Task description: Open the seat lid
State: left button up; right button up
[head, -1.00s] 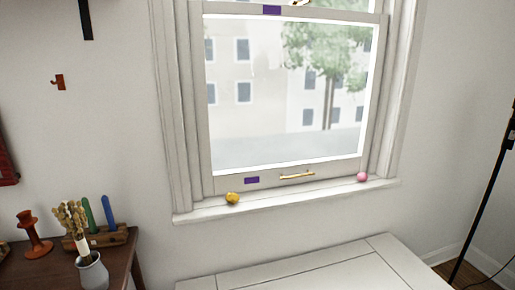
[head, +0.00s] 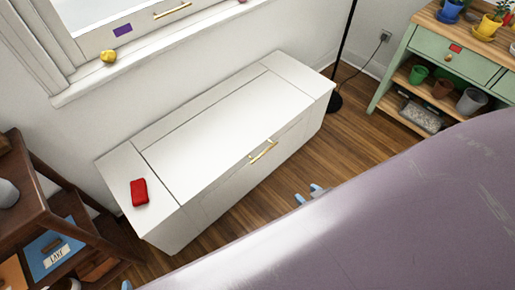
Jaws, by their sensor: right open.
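The white bench seat (head: 187,210) stands under the window. Its lid (head: 225,125) is a large flat panel in the top, lying level and closed. A brass handle (head: 263,151) sits at the lid's front edge, right of the middle. A red object (head: 139,192) lies on the fixed left end of the top, beside the lid. My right gripper (head: 318,191) shows as pale blue fingertips in front of the bench, over the floor. It is open, empty and apart from the handle. A small blue tip of my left gripper (head: 126,285) shows at the bottom edge; the rest is hidden.
A dark wooden shelf (head: 35,215) stands close to the bench's left end. A green plant cart (head: 440,55) stands at the right, with a black pole (head: 345,45) near the bench's right end. Wooden floor (head: 245,215) is clear in front. The lower right is blocked from view.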

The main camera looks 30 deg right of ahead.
aim_at(191, 159)
jog(key=k+l, duration=0.1)
jog(key=l, duration=0.3)
jog(key=k+l, duration=0.1)
jog(key=l, duration=0.35)
jog(key=k+l, duration=0.1)
jog(key=l, duration=0.3)
jog(key=k+l, duration=0.1)
jog(key=l, duration=0.3)
jog(key=k+l, duration=0.1)
jog(key=l, duration=0.35)
jog(key=k+j+z, duration=0.05)
